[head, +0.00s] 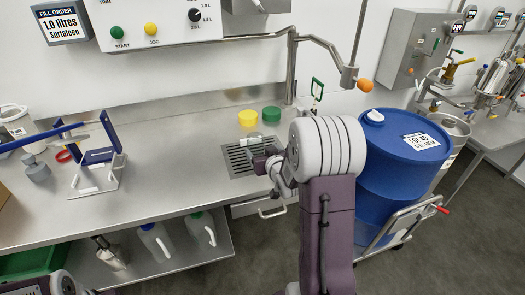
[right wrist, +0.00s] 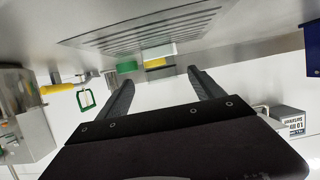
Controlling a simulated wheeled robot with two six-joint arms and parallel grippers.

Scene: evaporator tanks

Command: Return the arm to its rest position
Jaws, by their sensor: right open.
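My right arm reaches over the bench, with its gripper (head: 262,163) low over the drain grate (head: 236,158) and partly hidden by my own wrist. In the right wrist view the two dark fingers (right wrist: 163,90) stand wide apart with nothing between them. The grate (right wrist: 145,30) also shows there, at the top of the upside-down picture. A yellow cap (head: 248,118) and a green cap (head: 271,115) sit on the bench behind the gripper, apart from it. My left arm shows only in part at the bottom left of the head view; its gripper is out of view.
A blue drum (head: 405,165) on a trolley stands right of my right arm. A blue-and-white stand (head: 97,155) is at the left. Jugs (head: 157,242) stand on the lower shelf.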

